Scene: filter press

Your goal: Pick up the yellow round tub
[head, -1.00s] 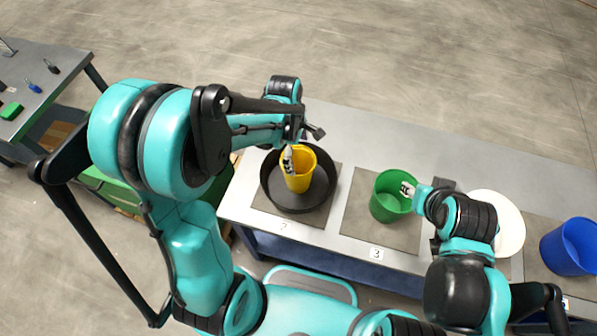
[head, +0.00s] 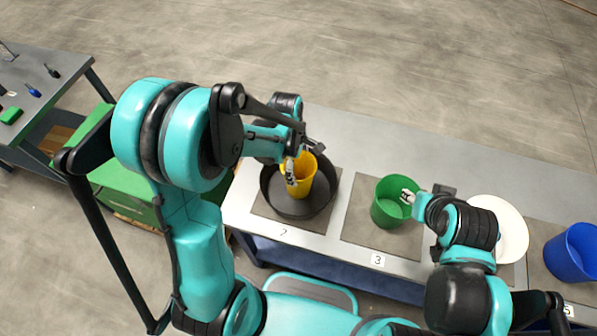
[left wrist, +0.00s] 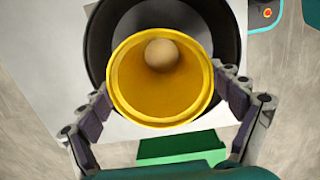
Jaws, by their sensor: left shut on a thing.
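The yellow round tub (head: 302,177) stands upright within the outline of a black round pan (head: 270,202) on the table. In the left wrist view the yellow tub (left wrist: 120,75) is seen from above, with a tan ball (left wrist: 161,55) inside it. My left gripper (left wrist: 163,95) is shut on the tub, with one finger against each side. In the head view my left gripper (head: 294,171) is at the tub's rim, partly hidden by its own arm. I cannot tell whether the tub touches the pan's floor. My right gripper (head: 408,196) is at the green tub's rim; its jaw state is unclear.
A green tub (head: 388,207) stands on the mat marked 3. A white plate (head: 510,235) lies right of it, partly behind my right arm, and a blue tub (head: 570,252) stands farther right. A side table (head: 45,75) holds small items. The table's far strip is clear.

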